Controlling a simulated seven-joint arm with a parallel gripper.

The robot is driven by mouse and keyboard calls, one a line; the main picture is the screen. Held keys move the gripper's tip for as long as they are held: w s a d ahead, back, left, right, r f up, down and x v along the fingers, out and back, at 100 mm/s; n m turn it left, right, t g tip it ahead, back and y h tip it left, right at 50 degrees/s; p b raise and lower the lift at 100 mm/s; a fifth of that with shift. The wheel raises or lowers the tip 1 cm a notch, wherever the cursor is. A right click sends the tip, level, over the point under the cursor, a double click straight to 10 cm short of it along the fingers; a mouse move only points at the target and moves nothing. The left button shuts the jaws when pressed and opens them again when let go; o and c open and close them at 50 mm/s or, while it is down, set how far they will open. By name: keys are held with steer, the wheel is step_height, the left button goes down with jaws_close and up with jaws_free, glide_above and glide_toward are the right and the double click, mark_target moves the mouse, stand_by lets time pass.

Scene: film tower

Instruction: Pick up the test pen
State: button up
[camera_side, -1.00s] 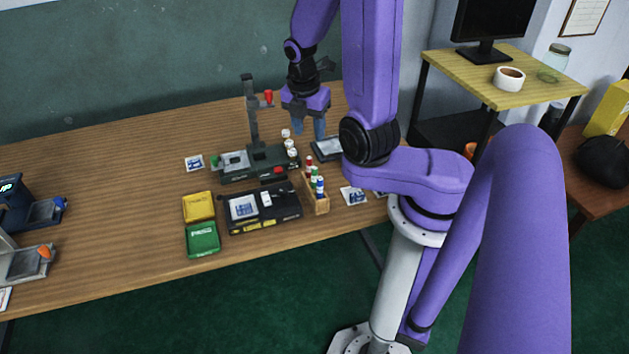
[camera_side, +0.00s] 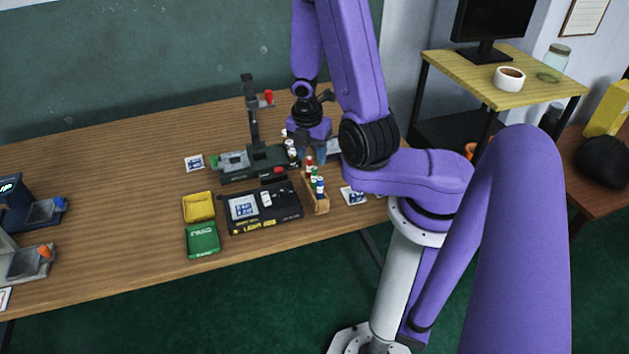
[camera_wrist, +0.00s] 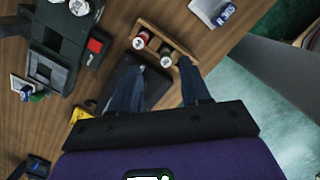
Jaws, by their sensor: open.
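I cannot tell which one is the test pen. In the wrist view the rack (camera_wrist: 172,30) lies just beyond my fingertips, with pen ends (camera_wrist: 141,39) seen from above. My gripper (camera_side: 312,156) is open and empty, above and behind the rack. In the wrist view its two blue fingers (camera_wrist: 160,66) are spread, their tips close to the rack in the picture.
A dark stand with a tall post (camera_side: 252,125) and small bottles (camera_side: 291,150) are left of my gripper. The light box (camera_side: 285,208), yellow tray (camera_side: 198,207) and green tray (camera_side: 202,240) lie in front. Cards lie nearby. The table's left middle is clear.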

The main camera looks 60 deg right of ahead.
mark_target(314, 168)
steer(key=shift+d+f, duration=0.15)
steer(key=shift+f, duration=1)
steer(key=shift+s+f, duration=0.2)
steer(key=shift+f, duration=0.5)
steer(key=shift+s+f, duration=0.2)
steer(key=shift+f, duration=0.5)
steer(key=shift+d+f, duration=0.1)
steer(key=shift+f, duration=1)
jaws_close()
